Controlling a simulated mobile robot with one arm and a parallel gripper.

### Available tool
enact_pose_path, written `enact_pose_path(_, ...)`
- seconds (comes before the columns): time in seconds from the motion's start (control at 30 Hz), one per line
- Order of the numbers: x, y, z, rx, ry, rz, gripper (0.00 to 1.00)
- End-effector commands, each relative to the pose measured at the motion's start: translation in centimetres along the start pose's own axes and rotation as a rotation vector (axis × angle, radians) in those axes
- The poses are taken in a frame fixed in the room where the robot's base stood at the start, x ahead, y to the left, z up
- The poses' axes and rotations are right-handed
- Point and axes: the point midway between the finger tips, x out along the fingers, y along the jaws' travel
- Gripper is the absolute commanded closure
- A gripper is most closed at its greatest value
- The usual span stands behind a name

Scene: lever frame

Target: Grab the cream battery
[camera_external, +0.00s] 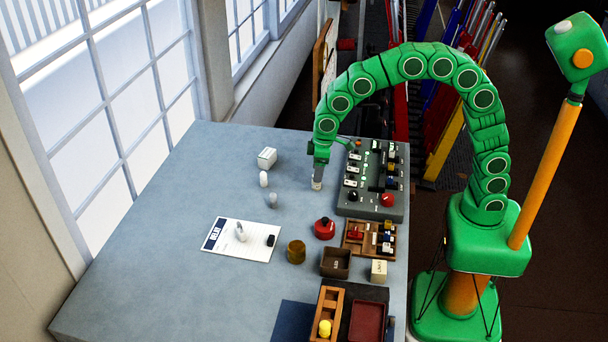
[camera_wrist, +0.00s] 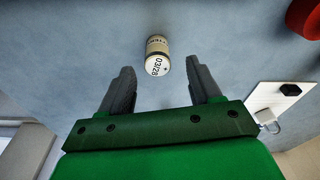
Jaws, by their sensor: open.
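The cream battery (camera_wrist: 157,55) shows in the wrist view as a small cylinder with a dark band and the print "03/28" on its end. It is on the grey-blue table, just beyond the fingertips and roughly centred between them. My gripper (camera_wrist: 158,75) is open, with one grey finger on each side and nothing between them. In the external view my gripper (camera_external: 318,172) points down over the table, left of the dark control panel. The battery (camera_external: 317,185) shows there as a small pale shape right below the fingers.
The control panel (camera_external: 371,205) with switches stands close on the right. A red round button (camera_external: 325,229) is nearer the front. A white box (camera_external: 267,157) and small white objects stand to the left. A paper sheet (camera_external: 221,245) lies front left. Table between them is clear.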

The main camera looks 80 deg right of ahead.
Motion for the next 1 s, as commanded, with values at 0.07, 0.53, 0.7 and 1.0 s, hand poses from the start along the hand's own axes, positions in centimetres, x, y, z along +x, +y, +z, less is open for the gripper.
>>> enact_pose_path(0.07, 0.8, 0.1, 0.1, 0.000, -0.003, 0.000, 0.37)
enact_pose_path(0.53, 4.8, 0.3, 0.2, 0.000, -0.003, 0.000, 0.37)
enact_pose_path(0.7, 4.7, 0.3, 0.2, 0.000, -0.002, 0.000, 0.49)
enact_pose_path(1.0, 4.7, 0.3, 0.2, 0.000, -0.002, 0.000, 0.95)
